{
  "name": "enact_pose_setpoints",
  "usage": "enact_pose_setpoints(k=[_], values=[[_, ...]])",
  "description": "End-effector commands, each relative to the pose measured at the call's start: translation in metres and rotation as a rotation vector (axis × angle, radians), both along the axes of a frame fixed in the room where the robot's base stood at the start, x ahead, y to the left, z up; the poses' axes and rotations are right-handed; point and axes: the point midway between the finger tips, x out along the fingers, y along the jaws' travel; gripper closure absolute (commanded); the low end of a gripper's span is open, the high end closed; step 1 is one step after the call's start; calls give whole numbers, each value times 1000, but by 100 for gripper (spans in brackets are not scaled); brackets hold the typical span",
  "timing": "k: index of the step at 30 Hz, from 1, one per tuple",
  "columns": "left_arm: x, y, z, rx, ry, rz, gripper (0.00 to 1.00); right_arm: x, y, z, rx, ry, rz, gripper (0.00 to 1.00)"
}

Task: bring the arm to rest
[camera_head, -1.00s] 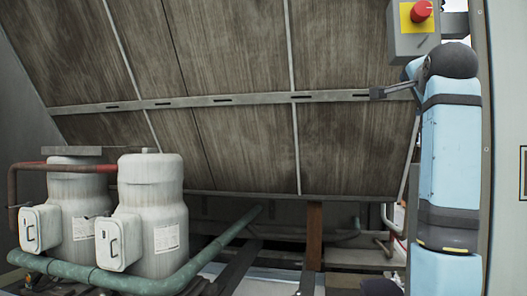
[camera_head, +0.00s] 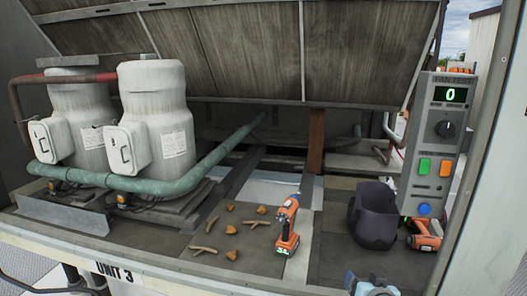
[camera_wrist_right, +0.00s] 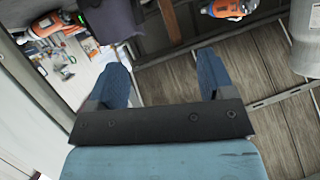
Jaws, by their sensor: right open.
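My right gripper (camera_head: 370,286) shows only in part at the bottom edge of the head view, low in front of the deck. In the right wrist view its two blue fingers (camera_wrist_right: 162,80) stand wide apart with nothing between them. It touches nothing that I can see. My left gripper is in neither view.
An orange drill (camera_head: 288,224) stands on the deck beside scattered twigs and leaves (camera_head: 231,228). A dark pouch (camera_head: 375,215) and another orange tool (camera_head: 426,234) are to the right, by the fan test panel (camera_head: 440,140). White compressors (camera_head: 158,115) and a green pipe (camera_head: 200,172) fill the left. The raised panel (camera_head: 250,50) hangs above.

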Motion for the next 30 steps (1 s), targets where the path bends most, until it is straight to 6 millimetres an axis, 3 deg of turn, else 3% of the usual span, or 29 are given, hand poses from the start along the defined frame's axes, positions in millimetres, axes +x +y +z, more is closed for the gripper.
enact_pose_setpoints(k=[1,6,12,15,18,21,30], values=[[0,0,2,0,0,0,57,-28,6,-31,-26,32,34,25],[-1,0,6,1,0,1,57,-118,26,-107,-103,99,153,25],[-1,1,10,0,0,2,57,-229,47,-165,-158,162,279,25],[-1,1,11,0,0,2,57,-271,55,-179,-171,180,322,25],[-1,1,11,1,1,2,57,-297,60,-186,-179,190,347,25],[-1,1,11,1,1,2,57,-309,62,-188,-182,193,360,25],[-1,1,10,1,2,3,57,-310,62,-189,-184,193,362,25]])
